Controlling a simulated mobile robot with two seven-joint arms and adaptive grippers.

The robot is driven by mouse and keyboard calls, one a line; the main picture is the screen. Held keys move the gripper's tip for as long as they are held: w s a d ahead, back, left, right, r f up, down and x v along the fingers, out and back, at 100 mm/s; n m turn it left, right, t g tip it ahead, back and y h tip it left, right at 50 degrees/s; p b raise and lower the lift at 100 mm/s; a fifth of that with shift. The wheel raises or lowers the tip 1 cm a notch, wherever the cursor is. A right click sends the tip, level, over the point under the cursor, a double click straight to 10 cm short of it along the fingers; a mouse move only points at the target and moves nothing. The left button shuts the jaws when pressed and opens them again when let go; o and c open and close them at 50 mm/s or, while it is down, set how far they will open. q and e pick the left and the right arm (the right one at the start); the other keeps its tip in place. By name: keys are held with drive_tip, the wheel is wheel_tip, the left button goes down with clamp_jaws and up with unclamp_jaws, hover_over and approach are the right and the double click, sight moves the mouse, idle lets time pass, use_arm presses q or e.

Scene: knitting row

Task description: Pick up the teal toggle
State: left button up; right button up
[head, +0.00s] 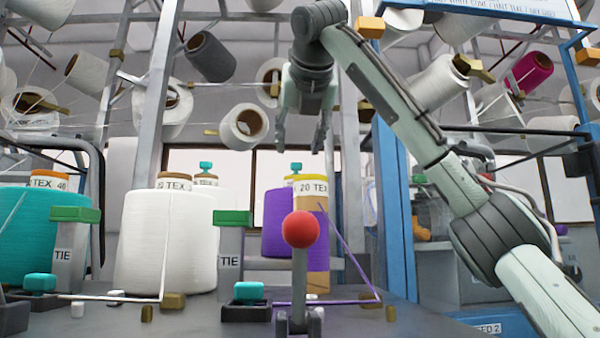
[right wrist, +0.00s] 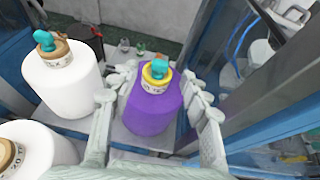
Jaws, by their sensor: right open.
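Several small teal pieces show. One teal toggle (head: 295,168) sits on the yellow top of the purple cone (head: 279,224); the right wrist view shows it (right wrist: 159,68) between my fingers and below them. Another teal piece (head: 206,166) tops a white cone behind, also in the wrist view (right wrist: 43,39). Two more lie low at the bench, one at left (head: 40,283) and one by the green-topped post (head: 249,292). My right gripper (head: 300,142) is open and empty, pointing down above the purple cone, apart from the toggle. My left gripper is not in view.
A red ball-topped lever (head: 299,229) and green-capped posts (head: 75,214) stand in front. A large white cone (head: 168,240) stands left; a mostly bare cone (head: 313,250) stands before the purple one. Yarn spools (head: 244,128) hang overhead. A blue frame (head: 392,200) rises at right.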

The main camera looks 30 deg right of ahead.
sight(296, 163)
drive_tip(key=x, duration=0.6)
drive_tip(key=shift+w+d+f+p, duration=0.15)
drive_tip(key=shift+d+f+p, duration=0.05)
drive_tip(key=shift+f+p, duration=0.1)
drive_tip(key=shift+w, duration=0.2)
drive_tip(key=shift+c, duration=4.1)
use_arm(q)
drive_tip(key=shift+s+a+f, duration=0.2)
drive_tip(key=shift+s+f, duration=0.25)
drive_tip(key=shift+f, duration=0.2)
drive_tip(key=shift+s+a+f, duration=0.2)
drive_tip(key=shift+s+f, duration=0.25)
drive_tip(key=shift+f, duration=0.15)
